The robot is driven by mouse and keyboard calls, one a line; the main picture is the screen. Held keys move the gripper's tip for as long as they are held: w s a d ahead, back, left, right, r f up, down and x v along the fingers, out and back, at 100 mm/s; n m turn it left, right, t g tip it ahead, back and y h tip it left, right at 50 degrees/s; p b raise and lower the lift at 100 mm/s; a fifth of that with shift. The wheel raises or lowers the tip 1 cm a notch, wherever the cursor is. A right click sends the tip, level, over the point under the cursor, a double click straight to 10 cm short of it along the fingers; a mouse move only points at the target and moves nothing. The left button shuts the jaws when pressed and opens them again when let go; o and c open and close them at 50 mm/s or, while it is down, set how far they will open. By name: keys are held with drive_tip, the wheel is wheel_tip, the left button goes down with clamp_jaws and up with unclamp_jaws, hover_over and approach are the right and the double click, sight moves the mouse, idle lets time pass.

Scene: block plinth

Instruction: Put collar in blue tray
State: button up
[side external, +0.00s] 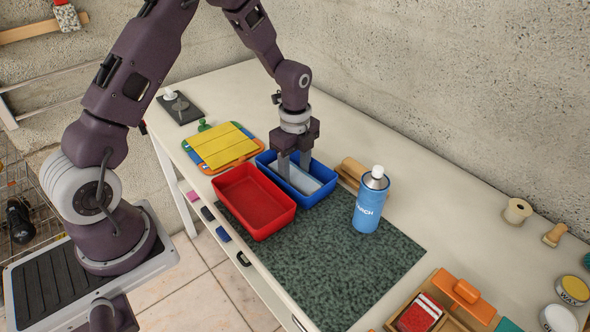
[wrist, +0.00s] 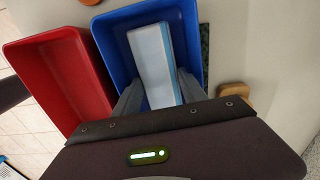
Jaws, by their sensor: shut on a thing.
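The collar, which I take to be the long white piece with a pale blue edge (side external: 308,184), is inside the blue tray (side external: 322,194). My gripper (side external: 295,172) reaches down into the tray and is shut on this piece. In the wrist view the piece (wrist: 152,65) lies lengthwise between the two fingers (wrist: 157,92), within the walls of the blue tray (wrist: 116,58). I cannot tell whether its underside touches the tray floor.
A red tray (side external: 253,200) stands close beside the blue tray. A blue spray can (side external: 369,205) and a wooden block (side external: 352,170) stand to the right. A yellow board (side external: 222,146) lies to the left. The dark green mat (side external: 345,262) has free room in front.

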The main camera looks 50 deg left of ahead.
sight(295, 174)
drive_tip(key=shift+f, duration=0.2)
drive_tip(key=o, duration=1.1)
drive_tip(key=shift+c, duration=0.2)
wheel_tip(295, 174, up, 12)
drive_tip(key=s+d+r+n+t, duration=0.35)
drive_tip(key=s+r+n, duration=0.35)
drive_tip(key=s+r, duration=0.4)
drive_tip(key=s+d+r+n+t, duration=0.1)
drive_tip(key=s+n, duration=0.4)
drive_tip(key=s, duration=0.2)
drive_tip(key=s+d+r+n+t, duration=0.1)
drive_tip(key=s+d+n, duration=0.1)
drive_tip(key=s+n, duration=0.3)
drive_tip(key=shift+s+d+r, duration=0.3)
drive_tip(key=shift+s+r, duration=0.1)
drive_tip(key=shift+s, duration=0.65)
